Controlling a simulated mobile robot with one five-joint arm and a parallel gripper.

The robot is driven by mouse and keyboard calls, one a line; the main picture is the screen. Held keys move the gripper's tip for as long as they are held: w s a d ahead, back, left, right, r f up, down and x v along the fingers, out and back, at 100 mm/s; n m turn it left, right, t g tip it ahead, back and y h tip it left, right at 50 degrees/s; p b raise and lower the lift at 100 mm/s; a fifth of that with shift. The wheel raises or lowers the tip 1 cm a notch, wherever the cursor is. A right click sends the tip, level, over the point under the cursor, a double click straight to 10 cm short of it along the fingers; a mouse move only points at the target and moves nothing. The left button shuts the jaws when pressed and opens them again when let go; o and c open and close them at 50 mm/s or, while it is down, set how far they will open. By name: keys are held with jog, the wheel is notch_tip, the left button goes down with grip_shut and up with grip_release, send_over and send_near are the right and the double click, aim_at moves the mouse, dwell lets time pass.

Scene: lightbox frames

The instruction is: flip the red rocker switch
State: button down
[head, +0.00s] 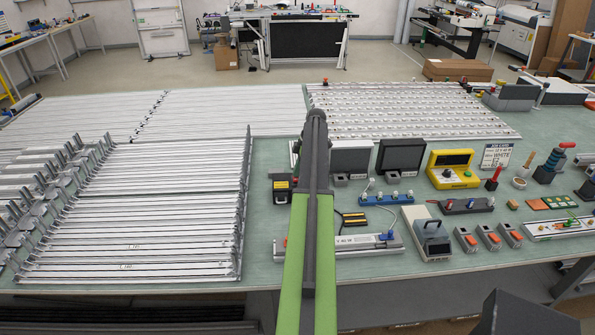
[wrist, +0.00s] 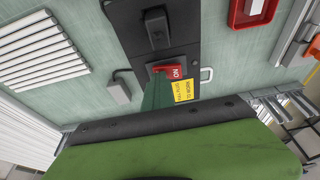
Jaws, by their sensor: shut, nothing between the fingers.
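The red rocker switch (wrist: 163,69) is on a black panel (wrist: 145,58) in the wrist view, with white lettering on its face. A yellow label (wrist: 183,90) is just below and right of it. My gripper (wrist: 156,88) shows as a narrow dark green tip close below the rocker, in front of the panel. It is shut and empty. I cannot tell whether it touches the rocker. In the head view, a dark box with a yellow label (head: 282,187) stands left of my arm; its switch is not clear, and my gripper's tip is hidden by the arm.
Above the rocker in the wrist view is a black lever block (wrist: 156,27). A grey box (wrist: 117,91) lies left, and a red tray (wrist: 253,11) upper right. In the head view, slatted racks (head: 150,215) fill the left of the bench (head: 262,232), and several devices stand right.

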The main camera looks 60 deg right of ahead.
jog(key=shift+s+a, duration=0.1)
jog(key=shift+s+a+r, duration=0.2)
jog(key=shift+s+a, duration=0.15)
jog(key=shift+a, duration=0.2)
jog(key=shift+p, duration=0.35)
jog(key=shift+r+p, duration=0.3)
jog(key=shift+r, duration=0.1)
notch_tip(320, 180, up, 4)
jog(key=p, duration=0.4)
jog(key=shift+w+r, duration=0.1)
jog(key=shift+w, duration=0.05)
jog(key=p+v, duration=0.8)
jog(key=v, duration=0.1)
jog(key=shift+s+d+p, duration=0.2)
jog(key=shift+p, duration=0.15)
